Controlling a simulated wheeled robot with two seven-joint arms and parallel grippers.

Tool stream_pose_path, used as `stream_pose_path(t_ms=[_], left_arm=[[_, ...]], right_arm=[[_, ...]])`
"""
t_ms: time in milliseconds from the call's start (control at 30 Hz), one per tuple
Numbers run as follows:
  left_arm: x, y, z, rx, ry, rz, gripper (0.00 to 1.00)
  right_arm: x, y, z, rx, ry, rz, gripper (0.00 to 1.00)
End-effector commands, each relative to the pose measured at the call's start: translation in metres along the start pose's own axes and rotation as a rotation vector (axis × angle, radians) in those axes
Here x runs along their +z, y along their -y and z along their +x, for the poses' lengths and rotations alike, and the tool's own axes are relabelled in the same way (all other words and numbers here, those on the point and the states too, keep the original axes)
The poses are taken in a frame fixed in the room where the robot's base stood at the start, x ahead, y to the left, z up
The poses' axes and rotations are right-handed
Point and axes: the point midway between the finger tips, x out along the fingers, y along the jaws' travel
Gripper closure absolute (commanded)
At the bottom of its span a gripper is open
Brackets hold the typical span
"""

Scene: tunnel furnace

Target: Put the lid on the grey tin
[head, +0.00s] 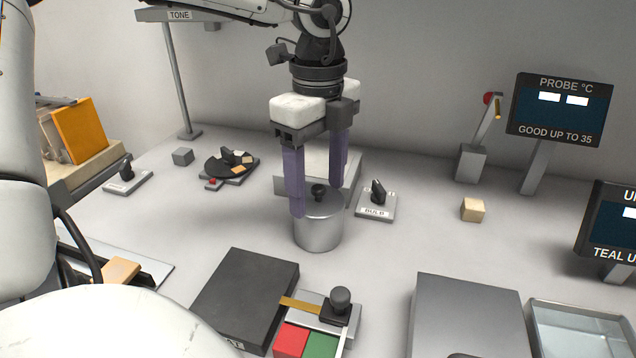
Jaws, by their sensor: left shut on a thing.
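The grey tin (320,234) stands upright on the bench near the middle of the head view. Its lid (334,205), grey with a black knob (319,191), is at the top of the tin; I cannot tell whether it is fully seated. My left gripper (318,200) points down from above. Its two purple fingers are apart, one on each side of the knob, and shut on the lid. The near finger hides part of the lid's left edge and the tin's upper left. My right gripper is not in view.
Behind the tin is a pale box (348,170); right of it is a BULB switch (377,203). In front are a dark slab (245,295) and a black-knobbed slider (340,304). A tan cube (473,209) sits on mostly clear bench at right, below the probe display (560,110).

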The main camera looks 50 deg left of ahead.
Motion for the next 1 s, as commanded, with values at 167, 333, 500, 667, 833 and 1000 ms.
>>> stream_pose_path(t_ms=[167,333,500,667,833,1000], left_arm=[[0.0002,0.0001,-0.0002,0.0,0.001,0.0,0.58],[0.0001,0.0001,-0.0003,0.0,0.0,0.0,0.58],[0.0001,0.0,-0.0002,0.0,0.0,-0.001,0.23],[0.0001,0.0,-0.0002,0.0,0.0,-0.001,0.15],[0.0001,0.0,-0.0001,0.0,0.0,-0.001,0.03],[0.0001,-0.0001,0.0,0.0,0.0,-0.001,0.0]], right_arm=[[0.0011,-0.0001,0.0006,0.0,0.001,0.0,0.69],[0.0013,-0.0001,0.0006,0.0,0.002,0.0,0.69],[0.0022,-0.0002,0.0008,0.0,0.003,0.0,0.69],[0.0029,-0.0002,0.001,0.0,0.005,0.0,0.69],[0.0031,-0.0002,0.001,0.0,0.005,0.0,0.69],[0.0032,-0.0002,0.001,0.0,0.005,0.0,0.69]])
